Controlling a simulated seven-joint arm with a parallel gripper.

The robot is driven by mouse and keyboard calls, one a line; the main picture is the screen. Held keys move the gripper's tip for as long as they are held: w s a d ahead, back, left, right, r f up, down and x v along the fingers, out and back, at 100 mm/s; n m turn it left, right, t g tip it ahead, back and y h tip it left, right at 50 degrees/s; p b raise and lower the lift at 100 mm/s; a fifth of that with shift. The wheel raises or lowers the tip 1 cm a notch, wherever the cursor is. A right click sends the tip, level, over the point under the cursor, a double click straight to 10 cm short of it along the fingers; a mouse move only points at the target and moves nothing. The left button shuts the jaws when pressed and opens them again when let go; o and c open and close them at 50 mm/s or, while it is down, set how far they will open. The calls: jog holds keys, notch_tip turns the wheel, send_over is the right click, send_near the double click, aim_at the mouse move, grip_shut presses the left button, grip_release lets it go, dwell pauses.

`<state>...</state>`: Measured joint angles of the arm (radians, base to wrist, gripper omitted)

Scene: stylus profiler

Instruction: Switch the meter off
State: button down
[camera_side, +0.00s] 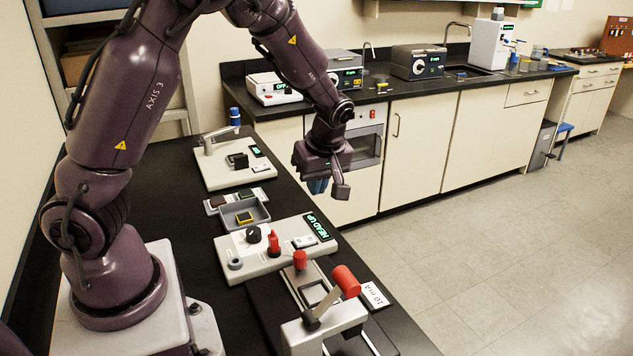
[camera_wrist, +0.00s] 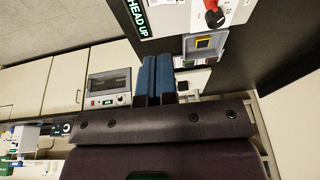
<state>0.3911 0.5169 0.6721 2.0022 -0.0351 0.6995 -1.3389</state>
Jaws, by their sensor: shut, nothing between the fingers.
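A white instrument (camera_side: 235,262) with a green display (camera_side: 320,226) reading "HEAD UP" sits on the black bench; nothing labels it as the meter. It carries a black knob (camera_side: 253,234) and a red lever (camera_side: 273,241). In the wrist view its display (camera_wrist: 137,14) is at the top left and its knob (camera_wrist: 214,18) at the top right. My gripper (camera_side: 318,186) is raised, right of and beyond this instrument, touching nothing. Its blue fingers (camera_wrist: 156,75) are together and empty in the wrist view.
A grey tray (camera_side: 262,214) holds a yellow-edged chip. Behind it is another white instrument (camera_side: 212,183). A red-handled press (camera_side: 335,318) stands in front beside a "10 mA" card (camera_side: 375,295). A white box (camera_side: 290,97) with a green display stands on the rear counter.

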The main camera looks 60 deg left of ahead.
aim_at(299, 239)
jog(key=shift+r, duration=0.1)
jog(key=shift+s+a+r, duration=0.2)
jog(key=shift+s, duration=0.4)
jog(key=shift+f, duration=0.15)
jog(key=x, duration=1.2)
jog(key=shift+s+d+f, duration=0.25)
jog(key=shift+d+f, duration=0.05)
jog(key=shift+f, duration=0.6)
jog(key=shift+s+f, duration=0.2)
jog(key=shift+f, duration=0.2)
jog(key=shift+w, duration=0.15)
